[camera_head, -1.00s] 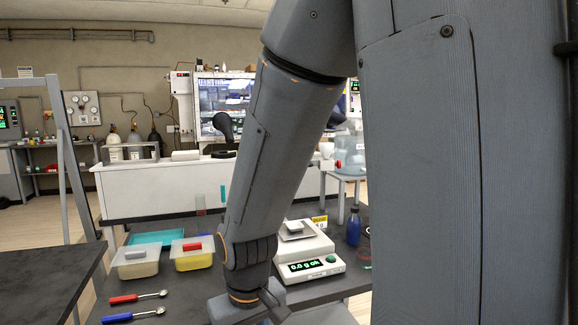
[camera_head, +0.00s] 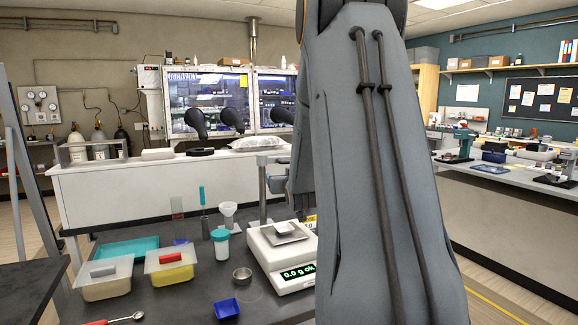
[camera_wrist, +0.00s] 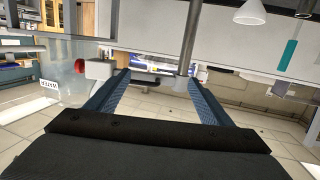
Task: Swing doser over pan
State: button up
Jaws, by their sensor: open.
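The balance (camera_head: 285,262) stands on the dark bench in the head view, its green display reading 0.0 g ok. In the wrist view, which looks upside down, the post (camera_wrist: 189,35) lies beyond my fingers. A white part with a red knob (camera_wrist: 82,66) is at left there. My gripper (camera_wrist: 157,78) is open; I see nothing clearly held.
Left of the balance stand a white jar with a teal lid (camera_head: 221,243), a funnel (camera_head: 228,213), a metal cup (camera_head: 242,275) and a blue dish (camera_head: 227,308). Two lidded tubs (camera_head: 170,272) and a teal tray (camera_head: 127,249) are farther left. My arm blocks the right.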

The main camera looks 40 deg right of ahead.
jog(key=shift+t+h, duration=0.4)
jog(key=shift+t, duration=0.1)
jog(key=shift+w+d+r+p, duration=0.4)
jog(key=shift+w+d+r, duration=0.05)
jog(key=shift+w+d, duration=0.7)
jog(key=shift+w+d+r+p, duration=0.4)
jog(key=shift+w+d, duration=0.6)
jog(key=shift+d, duration=0.25)
jog(key=shift+w+d+r+p, duration=0.35)
jog(key=shift+w+d+r, duration=0.1)
jog(key=shift+w+d, duration=0.7)
jog(key=shift+s, duration=0.1)
jog(key=c, duration=1.2)
